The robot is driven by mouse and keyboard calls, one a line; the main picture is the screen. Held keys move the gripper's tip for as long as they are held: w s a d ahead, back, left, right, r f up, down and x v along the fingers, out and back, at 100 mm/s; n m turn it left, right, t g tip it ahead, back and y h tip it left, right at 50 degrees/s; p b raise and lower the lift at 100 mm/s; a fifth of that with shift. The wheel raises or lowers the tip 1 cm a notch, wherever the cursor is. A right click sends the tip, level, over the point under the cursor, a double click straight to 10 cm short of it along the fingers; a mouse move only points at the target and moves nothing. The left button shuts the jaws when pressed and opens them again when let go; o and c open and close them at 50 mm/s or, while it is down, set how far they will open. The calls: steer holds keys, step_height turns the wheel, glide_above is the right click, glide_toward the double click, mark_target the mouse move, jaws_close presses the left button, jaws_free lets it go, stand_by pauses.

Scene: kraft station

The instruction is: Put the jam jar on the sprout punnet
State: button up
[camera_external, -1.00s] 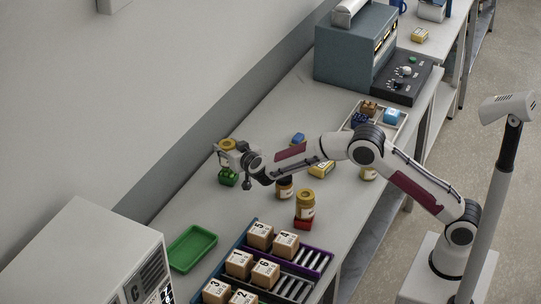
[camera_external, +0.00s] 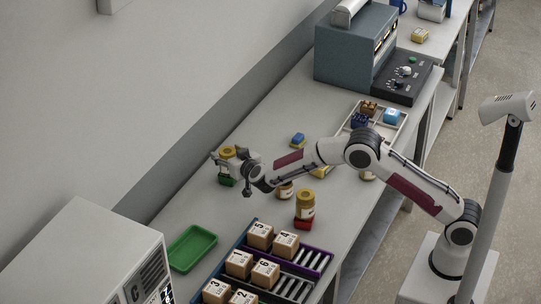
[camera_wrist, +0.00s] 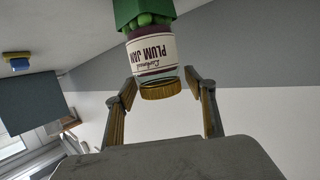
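The plum jam jar (camera_wrist: 155,55) has a white label and gold lid. It appears upside down in the wrist view, its base against the sprouts in the green sprout punnet (camera_wrist: 128,10). In the external view, the jar (camera_external: 228,153) is upright over the punnet (camera_external: 226,181), partly hidden by my gripper (camera_external: 226,159). In the wrist view, my gripper (camera_wrist: 160,78) is open, with a fingertip on either side of the jar near its lid and narrow gaps showing.
Another gold-lidded jar (camera_external: 305,203) stands on a red punnet (camera_external: 303,224). A dark-bodied jar (camera_external: 285,190) is partly behind my arm. A green tray (camera_external: 192,248) and a rack of numbered boxes (camera_external: 322,262) are in front. A blue item (camera_external: 298,139) lies behind.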

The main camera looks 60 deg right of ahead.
steer(key=shift+r, duration=0.1)
steer(key=shift+r, duration=0.15)
steer(key=v, duration=1.2)
stand_by(0.3)
stand_by(0.4)
